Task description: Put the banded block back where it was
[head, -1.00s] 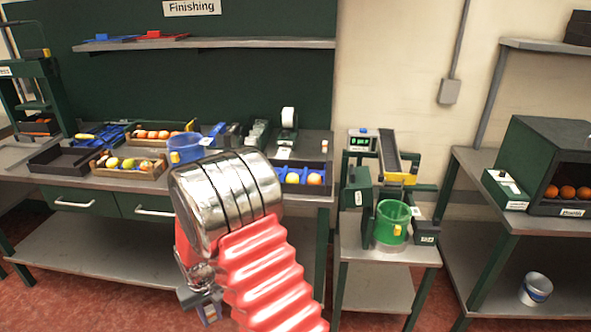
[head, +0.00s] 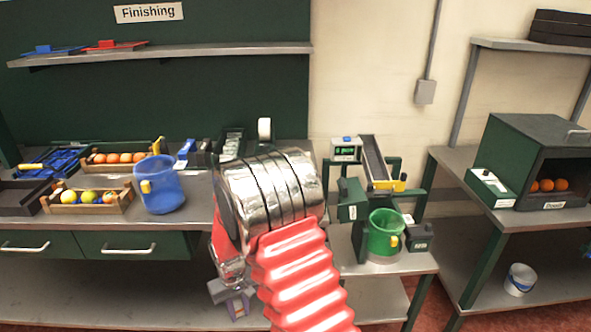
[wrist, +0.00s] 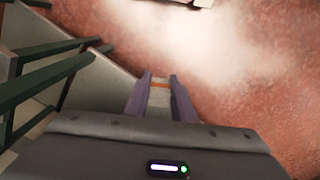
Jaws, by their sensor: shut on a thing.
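My gripper (wrist: 159,79) points down, with its two purple-grey fingers shut on the banded block (wrist: 157,104). The block is pale grey with an orange band across it near the fingertips. In the head view my gripper (head: 235,298) hangs below my silver wrist, in front of the Finishing bench, and the block is hard to make out there. The block is held in the air, apart from any surface.
The Finishing bench (head: 190,218) holds a blue bucket (head: 160,186) near its front edge and fruit crates (head: 90,208) at left. At right stand a small table with a green bucket (head: 384,235) and a shelf with a dark green cabinet (head: 540,140). My arm hides the bench's right part.

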